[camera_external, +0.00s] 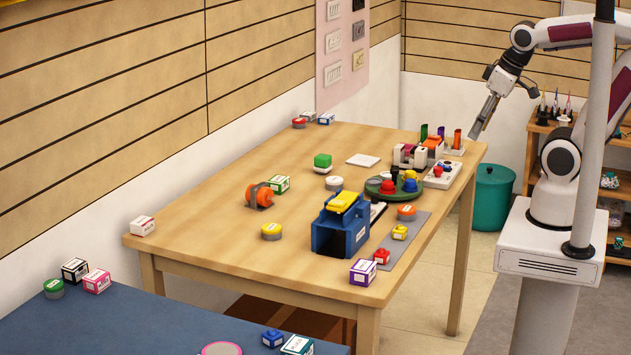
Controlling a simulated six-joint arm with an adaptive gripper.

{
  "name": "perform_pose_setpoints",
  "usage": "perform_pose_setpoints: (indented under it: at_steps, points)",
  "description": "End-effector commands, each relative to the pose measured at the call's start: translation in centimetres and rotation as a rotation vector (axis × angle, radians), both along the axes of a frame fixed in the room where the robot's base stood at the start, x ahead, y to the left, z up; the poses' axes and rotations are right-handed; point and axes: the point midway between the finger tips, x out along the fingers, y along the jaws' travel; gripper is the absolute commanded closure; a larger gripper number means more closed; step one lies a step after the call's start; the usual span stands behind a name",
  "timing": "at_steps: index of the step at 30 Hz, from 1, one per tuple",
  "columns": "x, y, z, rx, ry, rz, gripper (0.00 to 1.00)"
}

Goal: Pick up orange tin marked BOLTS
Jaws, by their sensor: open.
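A round tin with an orange lid (406,212) and grey side stands upright on the wooden table, near the front right edge beside a blue box. Its label is too small to read, so I cannot confirm BOLTS. Another round tin with a red-orange lid (299,122) stands at the far left back corner. My gripper (477,131) is open and empty, pointing down above the table's far right end. It is well apart from both tins.
A blue box with a yellow top (341,222) stands next to the orange-lidded tin. A green round tray (394,193) with coloured pieces lies behind it. Small yellow (400,232) and red (381,256) items stand in front.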

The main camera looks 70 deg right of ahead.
Motion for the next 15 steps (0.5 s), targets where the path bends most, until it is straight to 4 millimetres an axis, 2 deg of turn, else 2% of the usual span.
perform_pose_setpoints:
  at_steps: [8, 15]
  points:
    - [1.1, -0.5, -2.9, 0.039, 0.132, -0.059, 0.45]
    - [2.7, -0.5, -5.3, 0.115, 0.214, -0.180, 0.45]
